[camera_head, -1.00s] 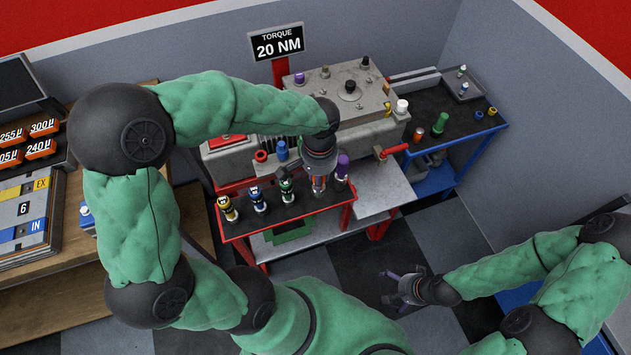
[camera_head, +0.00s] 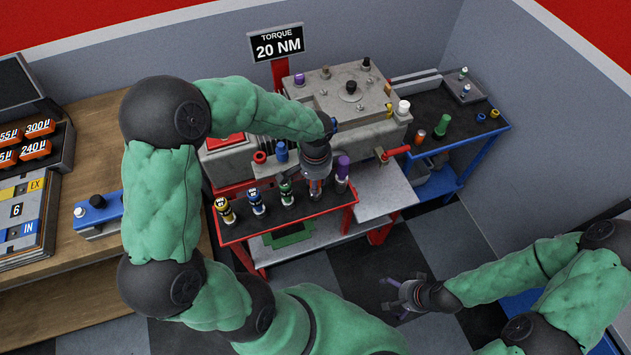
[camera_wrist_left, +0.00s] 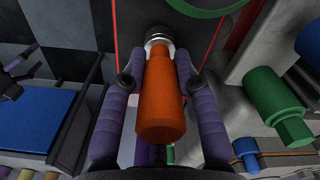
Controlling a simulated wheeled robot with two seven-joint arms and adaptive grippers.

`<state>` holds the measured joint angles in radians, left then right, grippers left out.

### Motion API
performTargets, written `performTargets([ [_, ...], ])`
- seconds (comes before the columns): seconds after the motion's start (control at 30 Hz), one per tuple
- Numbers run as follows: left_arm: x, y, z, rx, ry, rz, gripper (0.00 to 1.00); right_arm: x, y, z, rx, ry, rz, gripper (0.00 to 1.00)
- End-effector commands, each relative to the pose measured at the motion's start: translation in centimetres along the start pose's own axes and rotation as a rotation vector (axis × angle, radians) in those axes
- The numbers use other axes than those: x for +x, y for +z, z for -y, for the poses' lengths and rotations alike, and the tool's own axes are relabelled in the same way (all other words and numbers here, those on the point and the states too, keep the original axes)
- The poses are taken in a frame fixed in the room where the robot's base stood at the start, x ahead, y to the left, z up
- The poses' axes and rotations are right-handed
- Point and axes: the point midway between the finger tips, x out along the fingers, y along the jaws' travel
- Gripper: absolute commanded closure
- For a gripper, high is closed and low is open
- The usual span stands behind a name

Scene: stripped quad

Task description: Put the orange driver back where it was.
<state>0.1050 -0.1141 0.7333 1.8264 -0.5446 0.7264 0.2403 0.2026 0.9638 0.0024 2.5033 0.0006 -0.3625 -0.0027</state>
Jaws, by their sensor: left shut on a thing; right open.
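The orange driver (camera_head: 316,184) is held by my left gripper (camera_head: 317,176) over the black-topped red cart (camera_head: 290,226), between the green driver (camera_head: 286,192) and the purple driver (camera_head: 342,172). In the left wrist view the orange driver (camera_wrist_left: 162,98) lies between the two purple fingers, its silver collar pointing away. Whether its lower end touches the cart top cannot be told. My right gripper (camera_head: 402,294) is open and empty, low over the checkered floor, away from the cart.
A yellow driver (camera_head: 225,210) and a blue driver (camera_head: 257,202) stand left of the green one. A grey machine (camera_head: 352,100) is just behind the cart. A blue cart (camera_head: 470,122) with small parts stands right. A wooden bench (camera_head: 85,260) is left.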

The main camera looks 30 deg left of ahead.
Motion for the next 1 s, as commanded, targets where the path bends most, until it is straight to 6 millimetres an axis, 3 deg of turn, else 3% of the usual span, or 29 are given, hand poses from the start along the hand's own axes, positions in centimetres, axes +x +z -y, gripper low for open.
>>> performTargets([
  [0.17, 0.4, 0.0, 0.0, 0.000, 0.000, 0.000, 1.00, 0.3, 0.0, -0.1, 0.000, 0.000, 0.000, 0.00],
  [0.2, 0.4, 0.0, 0.0, 0.000, 0.000, 0.001, 0.64, 0.3, 0.0, -0.1, 0.000, 0.000, 0.000, 0.00],
  [0.27, 0.3, 0.0, 0.0, 0.000, 0.000, 0.001, 0.47, 0.2, 0.0, -0.1, 0.000, 0.000, 0.000, 0.00],
  [0.7, -0.2, 0.0, 0.0, 0.000, 0.000, 0.001, 0.46, -0.1, 0.0, 0.1, 0.000, 0.000, 0.000, 0.00],
  [1.0, -5.4, -0.1, 0.0, 0.001, -0.001, -0.003, 0.46, -1.6, 0.1, 0.6, 0.000, 0.000, 0.000, 0.00],
])
